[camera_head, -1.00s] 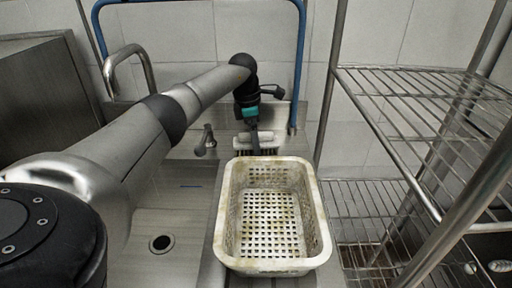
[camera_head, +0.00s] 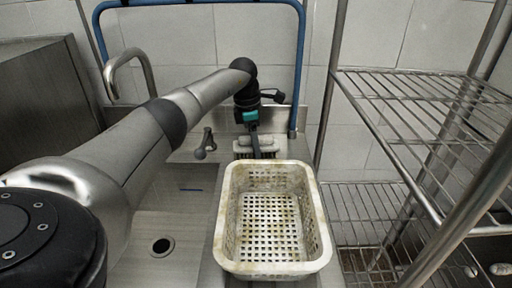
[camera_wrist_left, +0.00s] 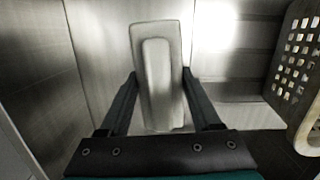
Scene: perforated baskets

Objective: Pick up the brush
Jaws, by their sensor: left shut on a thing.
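The brush is a pale, block-shaped thing with a raised handle. It shows in the head view (camera_head: 243,147) behind the basket, low against the back wall of the counter. My left gripper (camera_head: 256,153) reaches down to it from above. In the left wrist view, the brush (camera_wrist_left: 158,50) lies lengthwise between the two dark fingers of the left gripper (camera_wrist_left: 160,88), which are shut on it from both sides. Its bristles are mostly hidden from the wrist camera. My right gripper is not in view.
A white perforated basket (camera_head: 228,235) stands just in front of the brush; it also shows in the wrist view (camera_wrist_left: 293,75). A sink with a drain (camera_head: 161,246) and a tap (camera_head: 205,146) lie left. A wire shelf rack (camera_head: 415,85) stands right.

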